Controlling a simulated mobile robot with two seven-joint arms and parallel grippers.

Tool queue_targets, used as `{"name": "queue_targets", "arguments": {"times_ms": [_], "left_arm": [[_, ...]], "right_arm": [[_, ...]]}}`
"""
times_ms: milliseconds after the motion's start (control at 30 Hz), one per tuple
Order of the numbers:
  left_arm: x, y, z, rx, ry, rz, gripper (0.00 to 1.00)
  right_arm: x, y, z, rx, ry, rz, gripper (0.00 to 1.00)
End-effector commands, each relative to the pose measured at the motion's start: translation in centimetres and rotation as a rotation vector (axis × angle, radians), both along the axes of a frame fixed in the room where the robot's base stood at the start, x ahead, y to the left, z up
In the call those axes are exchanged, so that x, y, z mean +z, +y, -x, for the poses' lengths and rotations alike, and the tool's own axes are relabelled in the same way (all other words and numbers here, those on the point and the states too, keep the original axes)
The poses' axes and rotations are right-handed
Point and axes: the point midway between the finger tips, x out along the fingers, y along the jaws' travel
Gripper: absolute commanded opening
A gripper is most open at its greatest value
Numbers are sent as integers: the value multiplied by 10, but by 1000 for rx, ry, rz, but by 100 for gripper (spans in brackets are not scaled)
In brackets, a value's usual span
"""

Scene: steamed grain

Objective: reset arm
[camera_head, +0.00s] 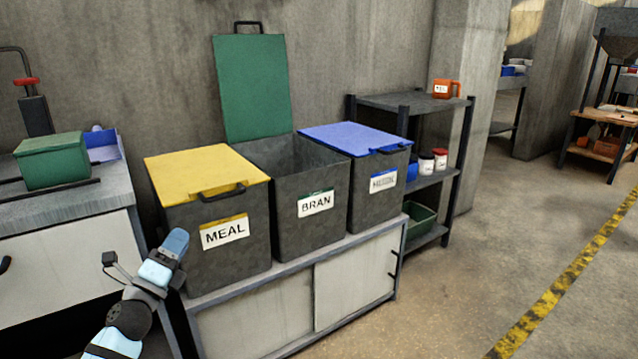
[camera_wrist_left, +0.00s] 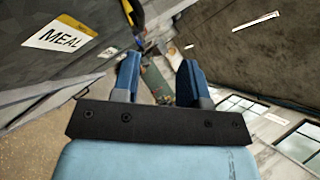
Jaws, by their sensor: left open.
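My left gripper (camera_head: 174,244) is at the lower left of the head view, in front of the left side of the MEAL bin (camera_head: 225,255). In the left wrist view its two blue fingers (camera_wrist_left: 158,80) stand apart with nothing between them. The MEAL bin's label also shows at the upper left of the wrist view (camera_wrist_left: 62,35). My right gripper is not in view.
The BRAN bin (camera_head: 312,222) has its green lid (camera_head: 252,88) raised. The yellow lid (camera_head: 205,172) and blue lid (camera_head: 352,137) are down. The bins stand on a low cabinet (camera_head: 255,315). A counter with a green box (camera_head: 52,162) is left. Open floor lies right.

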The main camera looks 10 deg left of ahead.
Motion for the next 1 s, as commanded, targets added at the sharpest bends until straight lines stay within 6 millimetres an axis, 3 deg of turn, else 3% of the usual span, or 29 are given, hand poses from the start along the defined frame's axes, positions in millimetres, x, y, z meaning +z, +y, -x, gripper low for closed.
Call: {"name": "queue_targets", "arguments": {"times_ms": [133, 267, 400, 500, 700, 767, 1000], "left_arm": [[5, -27, 10, -87, 29, 132, 40], [14, -94, 42, -310, 133, 516, 40], [28, -180, 96, -583, 332, 1089, 40], [41, -227, 133, -721, 477, 1446, 40], [78, -297, 201, -891, 752, 2049, 40], [92, -314, 219, -920, 833, 2210, 40], [104, -301, 204, -744, 840, 2166, 40]], "right_arm": [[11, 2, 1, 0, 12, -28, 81], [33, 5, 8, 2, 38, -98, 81], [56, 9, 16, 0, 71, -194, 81], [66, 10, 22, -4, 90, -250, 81], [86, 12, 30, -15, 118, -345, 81], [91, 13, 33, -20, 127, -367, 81], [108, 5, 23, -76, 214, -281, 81]]}}
